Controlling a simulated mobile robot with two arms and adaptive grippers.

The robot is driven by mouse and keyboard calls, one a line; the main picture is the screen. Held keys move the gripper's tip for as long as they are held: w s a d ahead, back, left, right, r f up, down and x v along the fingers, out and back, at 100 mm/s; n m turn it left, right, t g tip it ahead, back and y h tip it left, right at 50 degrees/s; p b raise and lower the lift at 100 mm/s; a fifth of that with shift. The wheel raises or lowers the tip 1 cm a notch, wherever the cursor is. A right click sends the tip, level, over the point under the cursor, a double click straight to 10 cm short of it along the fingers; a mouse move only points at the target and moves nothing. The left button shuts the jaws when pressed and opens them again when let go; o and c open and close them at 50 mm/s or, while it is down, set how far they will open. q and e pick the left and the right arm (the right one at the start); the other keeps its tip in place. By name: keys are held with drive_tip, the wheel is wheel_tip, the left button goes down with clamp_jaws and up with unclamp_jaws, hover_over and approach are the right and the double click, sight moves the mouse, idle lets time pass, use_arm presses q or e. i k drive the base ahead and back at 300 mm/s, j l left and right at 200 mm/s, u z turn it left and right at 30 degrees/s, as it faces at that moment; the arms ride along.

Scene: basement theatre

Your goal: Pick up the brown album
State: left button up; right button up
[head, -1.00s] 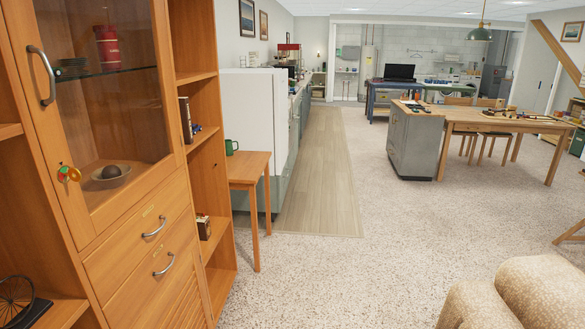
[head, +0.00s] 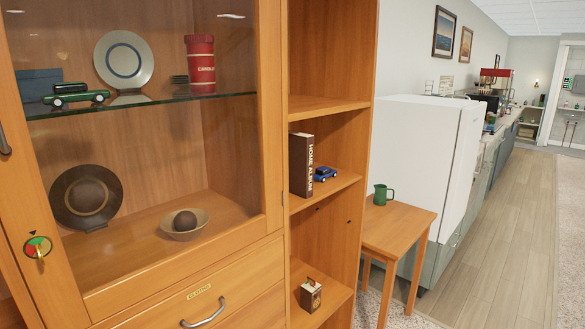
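The brown album (head: 302,164) stands upright on a middle shelf of the open wooden shelf column, right of the glass-doored cabinet. Its spine faces me and reads "HOME ALBUM" in white letters. A small blue toy car (head: 325,174) sits on the same shelf just to its right. Neither of my grippers shows in the head view.
The cabinet's glass door (head: 150,130) is shut, with a plate, a red canister (head: 200,60) and a bowl behind it. A small box (head: 311,295) is on a lower shelf. A wooden side table (head: 400,226) with a green mug (head: 381,195) stands to the right, beside a white fridge (head: 425,150).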

sight(301, 145)
drive_tip(key=i+l, duration=0.2)
drive_tip(key=l, duration=0.15)
drive_tip(key=i+l+u, duration=0.15)
drive_tip(key=l, duration=0.2)
drive_tip(key=i+l, duration=0.15)
drive_tip(key=l, duration=0.25)
drive_tip(key=i+l+u, duration=0.1)
drive_tip(key=l, duration=0.3)
drive_tip(key=i+j, duration=0.05)
drive_tip(key=i, duration=0.05)
